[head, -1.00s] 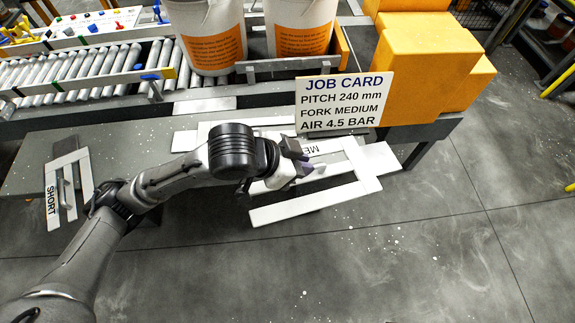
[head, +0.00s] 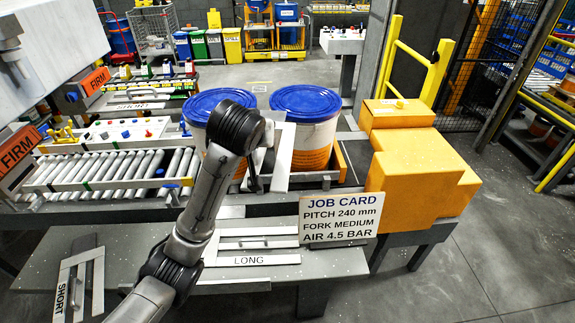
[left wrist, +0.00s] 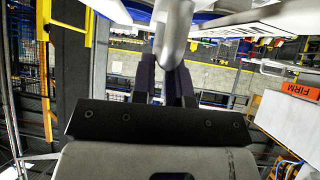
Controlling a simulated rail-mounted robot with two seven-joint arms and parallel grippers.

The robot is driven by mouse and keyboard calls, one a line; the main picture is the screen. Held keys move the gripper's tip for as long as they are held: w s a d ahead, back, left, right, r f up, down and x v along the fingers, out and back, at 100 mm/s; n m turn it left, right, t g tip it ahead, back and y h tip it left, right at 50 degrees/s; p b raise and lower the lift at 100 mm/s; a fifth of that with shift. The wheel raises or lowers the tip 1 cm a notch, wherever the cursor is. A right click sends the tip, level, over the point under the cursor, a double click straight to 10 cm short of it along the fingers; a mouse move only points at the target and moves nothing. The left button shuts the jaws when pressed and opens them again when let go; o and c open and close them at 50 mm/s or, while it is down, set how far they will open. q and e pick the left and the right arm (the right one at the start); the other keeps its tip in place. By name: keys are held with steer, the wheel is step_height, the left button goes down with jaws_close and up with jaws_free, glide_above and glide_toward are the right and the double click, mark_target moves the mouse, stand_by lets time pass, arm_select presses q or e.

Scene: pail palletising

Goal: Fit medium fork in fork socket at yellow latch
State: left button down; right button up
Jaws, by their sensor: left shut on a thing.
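My left gripper is shut on the grey handle (left wrist: 175,30) of a white fork; its dark fingers (left wrist: 178,82) show in the left wrist view. In the head view my own wrist hides the gripper and most of the fork. A pale upright bar of the held fork (head: 279,157) shows just right of my wrist, in front of the pails. Its MEDIUM label is not visible now. I cannot make out the fork socket or its yellow latch for certain. My right gripper is not in view.
Two blue-lidded pails (head: 306,103) stand behind the job card (head: 338,217). The long fork (head: 250,260) and short fork (head: 77,285) lie on the grey bench. Orange boxes (head: 415,165) stand right. A pale housing (head: 45,60) and FIRM sign (head: 17,155) crowd the left.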

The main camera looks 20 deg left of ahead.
arm_select(q)
steer(key=s+a+r+n+g+y+p, duration=0.25)
steer(key=a+n+p, duration=0.2)
steer(key=a, duration=0.45)
steer(key=s+a+r+n+g+y+p, duration=0.1)
steer(key=a+r+n+g+y+p, duration=0.1)
steer(key=a+n+g+y+p, duration=0.35)
steer(key=s+a+f+n+g+h+p, duration=0.1)
steer(key=s+a+f+n+g+p, duration=0.4)
steer(key=s+n, duration=0.4)
steer(key=shift+s+a+f+n+g+p, duration=0.45)
steer(key=shift+a+g+p, duration=0.2)
steer(key=shift+a+g, duration=0.3)
steer(key=shift+w+d, duration=0.1)
steer(key=shift+w, duration=0.05)
